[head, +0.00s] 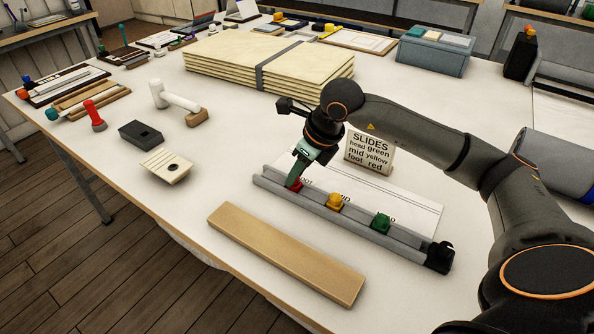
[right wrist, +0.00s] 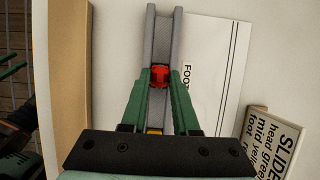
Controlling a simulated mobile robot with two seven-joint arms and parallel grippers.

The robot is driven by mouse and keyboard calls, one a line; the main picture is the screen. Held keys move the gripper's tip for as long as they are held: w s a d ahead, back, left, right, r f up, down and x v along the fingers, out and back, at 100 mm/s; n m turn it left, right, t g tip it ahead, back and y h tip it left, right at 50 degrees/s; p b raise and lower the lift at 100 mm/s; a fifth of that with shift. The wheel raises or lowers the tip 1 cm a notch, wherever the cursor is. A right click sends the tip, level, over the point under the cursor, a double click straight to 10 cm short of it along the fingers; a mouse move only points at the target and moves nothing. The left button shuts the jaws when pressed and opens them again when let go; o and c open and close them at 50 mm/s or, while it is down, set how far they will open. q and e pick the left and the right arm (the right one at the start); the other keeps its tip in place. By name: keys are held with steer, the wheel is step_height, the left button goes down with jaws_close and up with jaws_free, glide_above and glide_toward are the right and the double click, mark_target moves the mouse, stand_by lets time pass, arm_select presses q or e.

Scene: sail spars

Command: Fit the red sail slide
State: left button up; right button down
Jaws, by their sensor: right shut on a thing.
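The grey sail track (head: 310,204) lies on the table, and it also shows in the right wrist view (right wrist: 163,35). My right gripper (head: 297,178) points down at the left part of the track. It is shut on the red slide (right wrist: 160,76), which sits between its green fingertips at the track, near the word FOOT. The red slide (head: 293,185) is partly hidden by the fingers in the head view; I cannot tell whether it is fully seated. The yellow slide (head: 334,201) and green slide (head: 380,222) are on the track to the right.
A sign (head: 369,153) listing slide colours stands behind the track. A black end piece (head: 439,256) is at the track's right end. A wooden board (head: 285,252) lies in front.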

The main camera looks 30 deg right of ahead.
steer(key=shift+f, duration=0.2)
steer(key=c, duration=0.6)
jaws_free()
steer(key=shift+r, duration=0.15)
step_height(320, 180, up, 7)
steer(key=p, duration=0.4)
steer(key=shift+p, duration=0.4)
